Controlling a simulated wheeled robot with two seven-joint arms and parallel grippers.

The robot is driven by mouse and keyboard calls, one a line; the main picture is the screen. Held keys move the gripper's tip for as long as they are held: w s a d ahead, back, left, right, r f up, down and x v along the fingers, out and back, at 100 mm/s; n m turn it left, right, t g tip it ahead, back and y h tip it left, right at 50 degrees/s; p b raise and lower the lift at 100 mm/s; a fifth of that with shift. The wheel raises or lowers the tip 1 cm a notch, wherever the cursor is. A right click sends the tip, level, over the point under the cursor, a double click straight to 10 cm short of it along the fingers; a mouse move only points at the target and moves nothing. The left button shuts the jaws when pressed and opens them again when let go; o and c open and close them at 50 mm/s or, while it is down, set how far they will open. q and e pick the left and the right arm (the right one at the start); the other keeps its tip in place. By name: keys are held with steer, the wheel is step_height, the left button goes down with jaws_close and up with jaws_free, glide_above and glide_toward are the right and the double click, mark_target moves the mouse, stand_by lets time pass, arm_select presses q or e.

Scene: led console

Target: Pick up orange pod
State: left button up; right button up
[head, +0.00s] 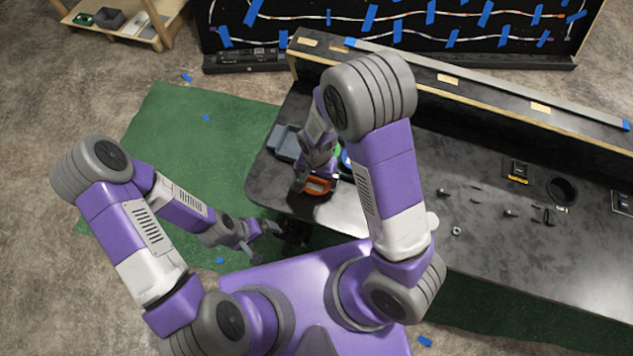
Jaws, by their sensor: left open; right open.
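The orange pod (319,186) sits on the dark tabletop near its left front edge, partly hidden by my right gripper. My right gripper (313,178) points down right over the pod, with one finger visible at its left side. It is open; whether the fingers touch the pod I cannot tell. My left gripper (262,240) is open and empty, off the table's left front corner, away from the pod.
A grey tray (285,141) lies left of my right forearm. A green and a blue item (346,160) show partly behind that arm. Small parts (456,231) and a round hole (562,191) are on the table's right side. A raised ledge (470,100) runs along the back.

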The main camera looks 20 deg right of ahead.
step_height(320, 180, down, 3)
steer(key=shift+r, duration=0.15)
steer(key=c, duration=0.7)
